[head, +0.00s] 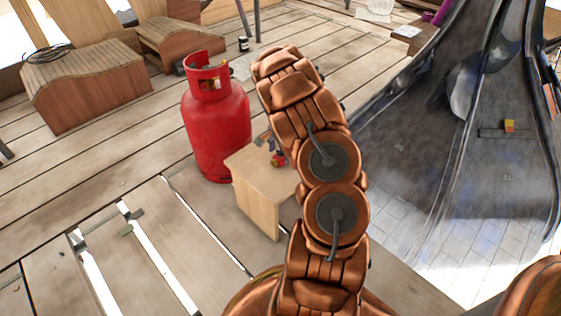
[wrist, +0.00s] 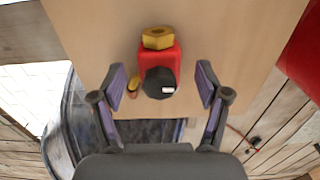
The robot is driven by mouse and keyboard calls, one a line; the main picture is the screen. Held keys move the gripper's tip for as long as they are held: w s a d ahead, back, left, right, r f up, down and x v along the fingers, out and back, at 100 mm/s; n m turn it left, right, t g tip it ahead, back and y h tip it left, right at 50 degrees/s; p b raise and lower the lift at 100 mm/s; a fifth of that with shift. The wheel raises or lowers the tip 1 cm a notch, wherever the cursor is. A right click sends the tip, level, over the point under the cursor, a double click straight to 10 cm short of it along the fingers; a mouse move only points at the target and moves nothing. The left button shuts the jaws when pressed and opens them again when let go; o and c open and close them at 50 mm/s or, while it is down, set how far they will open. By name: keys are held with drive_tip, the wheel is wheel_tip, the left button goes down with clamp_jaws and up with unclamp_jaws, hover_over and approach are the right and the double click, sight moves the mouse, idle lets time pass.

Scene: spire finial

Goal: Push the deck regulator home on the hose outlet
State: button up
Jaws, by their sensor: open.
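The regulator has a red body (wrist: 160,62), a brass hex nut at its far end and a round black knob on the near end. It is on the light wooden box (head: 262,190); in the head view only a small red part (head: 278,159) shows beside my arm. My gripper (wrist: 161,86) is open, with one purple-padded finger on each side of the regulator and gaps between. In the head view my arm hides most of the gripper. I cannot tell for certain which part is the hose outlet.
A red gas cylinder (head: 216,125) stands close left of the box. A small brass piece (wrist: 131,88) shows beside the left finger. Gaps open between deck planks at lower left.

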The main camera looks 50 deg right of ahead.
wheel_tip(320, 180, down, 2)
drive_tip(key=shift+f, duration=0.2)
drive_tip(key=c, duration=1.2)
